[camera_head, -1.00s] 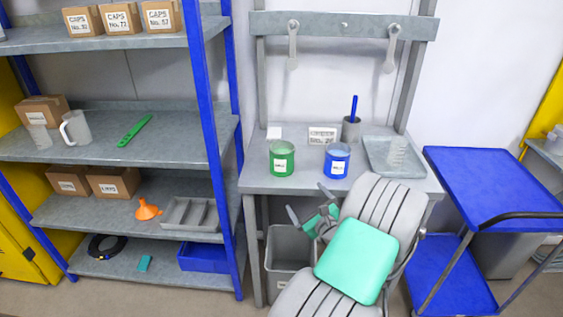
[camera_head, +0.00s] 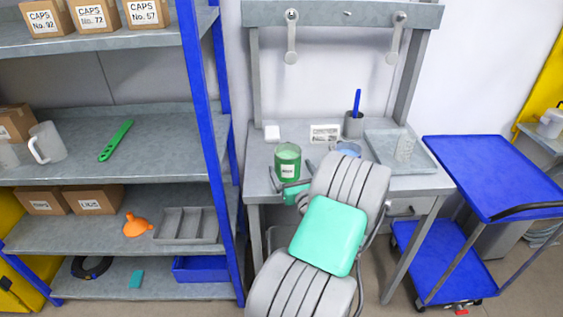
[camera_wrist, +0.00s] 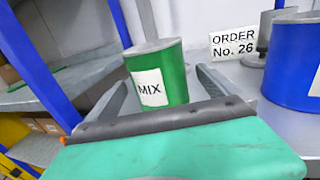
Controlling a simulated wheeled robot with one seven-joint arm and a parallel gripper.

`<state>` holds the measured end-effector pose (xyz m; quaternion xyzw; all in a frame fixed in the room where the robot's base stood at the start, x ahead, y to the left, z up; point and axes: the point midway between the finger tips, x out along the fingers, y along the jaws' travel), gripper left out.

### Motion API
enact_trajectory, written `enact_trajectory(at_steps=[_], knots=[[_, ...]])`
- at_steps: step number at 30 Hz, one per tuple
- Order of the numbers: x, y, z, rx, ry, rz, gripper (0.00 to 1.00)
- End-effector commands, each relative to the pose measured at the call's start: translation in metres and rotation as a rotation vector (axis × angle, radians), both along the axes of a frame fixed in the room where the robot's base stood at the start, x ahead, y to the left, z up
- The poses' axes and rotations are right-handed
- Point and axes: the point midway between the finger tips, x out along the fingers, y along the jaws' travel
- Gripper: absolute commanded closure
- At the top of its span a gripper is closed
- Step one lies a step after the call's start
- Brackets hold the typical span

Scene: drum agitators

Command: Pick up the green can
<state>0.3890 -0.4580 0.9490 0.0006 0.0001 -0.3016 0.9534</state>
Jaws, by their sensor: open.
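The green can (camera_head: 287,160) stands upright on the grey workbench (camera_head: 262,190). In the wrist view the green can (camera_wrist: 160,74) carries a white label reading MIX. My gripper (camera_head: 292,178) is open, with its fingers pointing at the can from the near side. In the wrist view my gripper (camera_wrist: 165,88) has one finger on each side of the can's lower part in the picture. I cannot tell whether the can is fully between the fingertips. My arm hides part of the bench.
The blue can (camera_wrist: 295,62) stands to the right, mostly behind my arm in the head view. A shelf rack's blue post (camera_head: 205,150) is left.

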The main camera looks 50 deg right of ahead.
Motion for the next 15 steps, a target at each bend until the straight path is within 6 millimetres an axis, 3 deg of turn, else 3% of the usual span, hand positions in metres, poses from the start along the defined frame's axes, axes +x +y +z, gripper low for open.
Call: enact_trajectory(at_steps=[9,15], knots=[[0.045,-0.028,0.002,-0.002,0.0,0.006,0.0],[0.054,-0.036,0.0,-0.001,0.0,0.002,0.0]])
